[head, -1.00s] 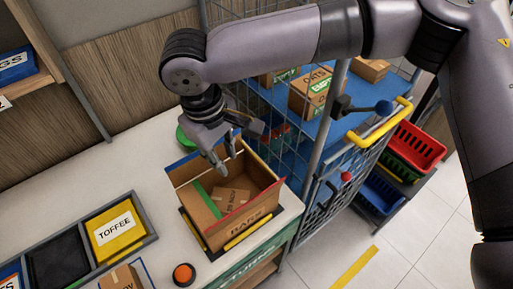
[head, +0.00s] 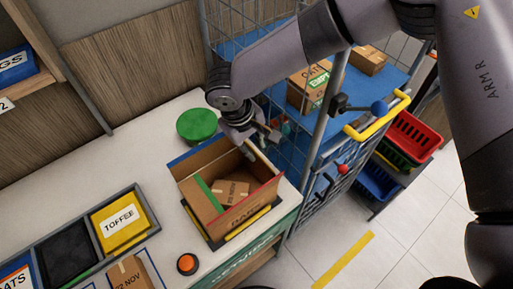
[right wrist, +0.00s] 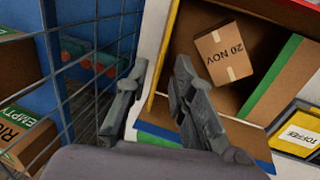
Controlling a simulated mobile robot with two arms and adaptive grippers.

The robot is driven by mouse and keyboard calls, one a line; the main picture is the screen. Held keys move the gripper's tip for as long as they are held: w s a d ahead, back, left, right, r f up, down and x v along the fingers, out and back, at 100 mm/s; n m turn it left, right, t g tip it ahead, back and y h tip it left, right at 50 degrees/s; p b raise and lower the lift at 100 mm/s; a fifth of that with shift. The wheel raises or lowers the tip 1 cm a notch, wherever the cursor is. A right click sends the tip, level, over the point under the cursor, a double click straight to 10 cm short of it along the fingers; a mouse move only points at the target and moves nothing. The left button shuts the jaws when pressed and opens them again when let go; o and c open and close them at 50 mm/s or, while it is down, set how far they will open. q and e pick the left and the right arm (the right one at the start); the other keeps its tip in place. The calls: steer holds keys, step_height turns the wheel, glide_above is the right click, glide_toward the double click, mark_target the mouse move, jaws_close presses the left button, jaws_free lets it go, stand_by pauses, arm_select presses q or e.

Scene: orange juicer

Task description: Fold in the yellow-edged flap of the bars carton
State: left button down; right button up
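The open bars carton (head: 212,235) stands on the counter with a small box labelled 20 NOV (head: 231,193) inside. It shows blue, green and red edge strips. The green strip (head: 208,193) lies inside the carton's left side. The yellow-edged flap (right wrist: 158,65) shows in the right wrist view as a strip running between my fingers; in the head view it is mostly hidden by the gripper. My right gripper (head: 268,141) is open at the carton's upper right side. In the right wrist view its fingers (right wrist: 161,66) are spread, and contact cannot be told. My left gripper is not in view.
A wire trolley (head: 335,110) with a blue shelf and cartons stands close to the right of the carton. A green round object (head: 196,124) sits behind it. Trays with a yellow TOFFEE box (head: 120,222) and an orange button (head: 187,264) are to the left and front.

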mark_target(256, 153)
steer(key=shift+p+x, duration=0.5)
steer(key=shift+x, duration=1.85)
jaws_close()
